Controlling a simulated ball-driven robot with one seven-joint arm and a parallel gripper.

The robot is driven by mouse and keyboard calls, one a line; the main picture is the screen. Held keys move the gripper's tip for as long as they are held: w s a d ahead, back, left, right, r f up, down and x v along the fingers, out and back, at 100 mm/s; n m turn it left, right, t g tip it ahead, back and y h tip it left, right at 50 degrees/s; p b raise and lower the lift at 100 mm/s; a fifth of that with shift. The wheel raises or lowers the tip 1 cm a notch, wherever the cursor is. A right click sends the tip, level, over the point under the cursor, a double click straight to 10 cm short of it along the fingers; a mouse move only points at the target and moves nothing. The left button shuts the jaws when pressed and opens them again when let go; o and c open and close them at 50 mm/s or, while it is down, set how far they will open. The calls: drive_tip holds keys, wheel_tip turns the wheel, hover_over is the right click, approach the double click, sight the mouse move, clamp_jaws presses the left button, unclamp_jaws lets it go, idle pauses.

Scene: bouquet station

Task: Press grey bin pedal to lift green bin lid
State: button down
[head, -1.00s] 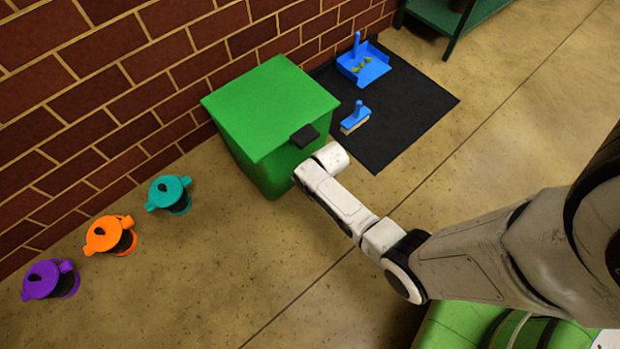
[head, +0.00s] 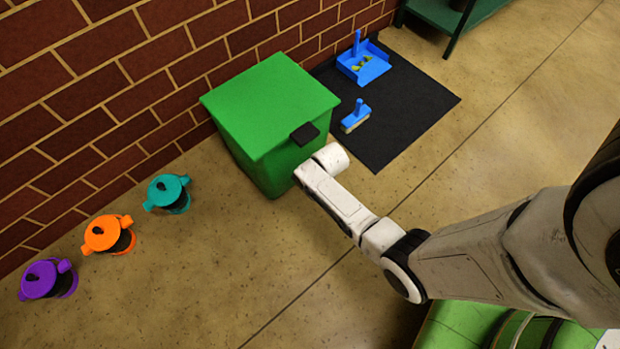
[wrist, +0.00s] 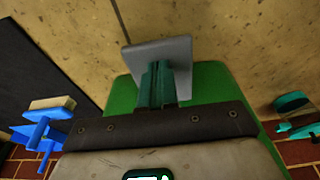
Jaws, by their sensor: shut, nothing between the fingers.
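The green bin (head: 268,163) stands against the brick wall. Its green lid (head: 270,103) lies flat and shut, with a black handle tab (head: 304,134) at its front edge. The grey pedal (wrist: 176,50) shows only in the wrist view, at the bin's foot; in the head view my arm hides it. My gripper (wrist: 156,72) is shut and empty, its teal fingers over the pedal in the wrist view. I cannot tell whether they touch it. In the head view the fingers are hidden behind my wrist.
A black mat (head: 400,115) lies right of the bin, with a blue dustpan (head: 363,65) and a blue brush (head: 355,117) on it. Teal (head: 168,192), orange (head: 107,234) and purple (head: 48,280) lidded pots stand left along the wall. The floor in front is clear.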

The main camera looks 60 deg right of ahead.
drive_tip(key=shift+f+b, duration=1.2)
drive_tip(key=shift+f, duration=0.4)
drive_tip(key=shift+s, duration=0.15)
idle(0.3)
wheel_tip(320, 180, up, 9)
drive_tip(key=p, duration=0.9)
drive_tip(key=shift+r, duration=0.15)
